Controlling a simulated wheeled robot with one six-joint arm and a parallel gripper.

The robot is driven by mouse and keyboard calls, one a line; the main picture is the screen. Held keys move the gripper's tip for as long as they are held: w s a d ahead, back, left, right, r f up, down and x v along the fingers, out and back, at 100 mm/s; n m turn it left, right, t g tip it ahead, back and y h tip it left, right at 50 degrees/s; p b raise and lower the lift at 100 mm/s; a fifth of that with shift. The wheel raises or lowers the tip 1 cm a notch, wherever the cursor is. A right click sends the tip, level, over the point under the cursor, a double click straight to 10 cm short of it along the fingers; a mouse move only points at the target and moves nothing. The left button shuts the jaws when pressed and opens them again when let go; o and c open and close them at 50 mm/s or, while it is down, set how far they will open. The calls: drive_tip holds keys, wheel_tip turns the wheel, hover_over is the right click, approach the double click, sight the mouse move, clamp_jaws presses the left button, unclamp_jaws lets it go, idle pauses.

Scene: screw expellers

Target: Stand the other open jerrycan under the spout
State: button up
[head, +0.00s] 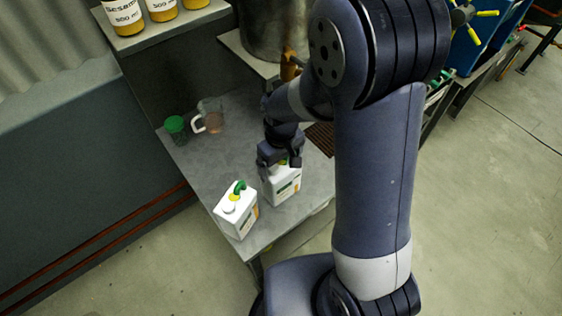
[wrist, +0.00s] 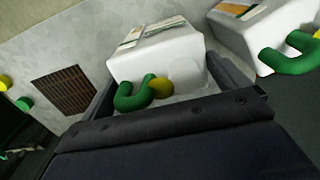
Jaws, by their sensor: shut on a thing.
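My gripper (head: 280,161) is shut on a white jerrycan (head: 284,187) with a green handle, gripping it near the top from above. In the wrist view this jerrycan (wrist: 160,55) sits between the two fingers, its green handle and a yellow round part facing the camera. I cannot tell whether its base touches the bench. A second white jerrycan (head: 236,215), with a green handle and a yellow spot on top, stands to its left near the bench's front edge; it also shows in the wrist view (wrist: 262,35). The copper-coloured spout (head: 289,66) is partly hidden by my arm.
The grey bench (head: 235,150) holds a clear jug (head: 210,115) and a green-topped container (head: 175,126) at the back left. A dark brown grate (head: 321,138) lies right of the held can. A metal vessel (head: 262,30) stands behind. Sesame jars (head: 163,9) stand on a shelf.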

drive_tip(key=shift+f, duration=0.15)
drive_tip(key=shift+f, duration=0.15)
drive_tip(key=o, duration=1.5)
wheel_tip(320, 180, up, 12)
drive_tip(key=shift+r, duration=0.2)
